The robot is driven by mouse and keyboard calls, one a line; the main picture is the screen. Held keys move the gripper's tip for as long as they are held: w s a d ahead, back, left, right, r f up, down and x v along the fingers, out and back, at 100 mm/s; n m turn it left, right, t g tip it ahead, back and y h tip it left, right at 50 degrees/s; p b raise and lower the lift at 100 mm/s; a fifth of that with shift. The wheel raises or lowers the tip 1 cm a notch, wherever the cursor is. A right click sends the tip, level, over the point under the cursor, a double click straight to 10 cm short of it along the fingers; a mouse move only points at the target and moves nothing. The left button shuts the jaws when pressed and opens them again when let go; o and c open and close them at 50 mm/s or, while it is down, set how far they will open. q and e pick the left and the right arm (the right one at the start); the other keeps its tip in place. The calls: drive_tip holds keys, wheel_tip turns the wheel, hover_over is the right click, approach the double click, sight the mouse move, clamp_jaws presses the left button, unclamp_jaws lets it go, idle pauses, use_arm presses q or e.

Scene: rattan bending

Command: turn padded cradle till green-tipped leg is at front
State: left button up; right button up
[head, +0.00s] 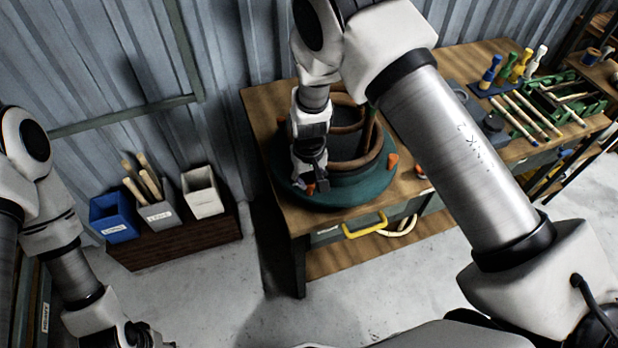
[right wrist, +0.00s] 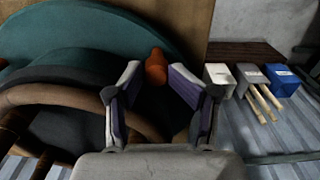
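The padded cradle is a round teal base (head: 345,195) with a dark pad on it, on the wooden bench. Bent brown rattan (head: 362,160) rests on the pad. Orange pegs (head: 392,162) stand around the rim. A small green spot (head: 371,107) shows at the top of an upright rattan piece, partly behind my right arm. My right gripper (head: 316,184) is at the cradle's left front rim. In the right wrist view its fingers (right wrist: 155,72) are apart, with an orange peg (right wrist: 156,66) seen between their tips; contact is unclear. My left gripper (head: 145,335) is low at left, partly cut off.
Blue (head: 113,217), grey and white bins stand on a low brown box at left. The floor between is clear.

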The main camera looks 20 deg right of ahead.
drive_tip(key=shift+s+d+f, duration=0.1)
drive_tip(key=shift+d+f, duration=0.15)
drive_tip(key=shift+f, duration=0.05)
drive_tip(key=shift+w+f, duration=0.1)
drive_tip(key=shift+w, duration=0.1)
clamp_jaws()
unclamp_jaws()
drive_tip(key=shift+s, duration=0.2)
use_arm(q)
drive_tip(key=shift+w, duration=0.15)
use_arm(e)
drive_tip(key=shift+a, duration=0.1)
use_arm(q)
drive_tip(key=shift+d, duration=0.1)
use_arm(e)
drive_tip(key=shift+w, duration=0.1)
wheel_tip(320, 180, up, 2)
drive_tip(key=shift+p, duration=0.8)
use_arm(q)
wheel_tip(320, 180, up, 7)
drive_tip(key=p, duration=0.5)
drive_tip(key=shift+p, duration=0.3)
use_arm(e)
drive_tip(key=shift+r, duration=3.6)
use_arm(q)
drive_tip(key=shift+r, duration=0.1)
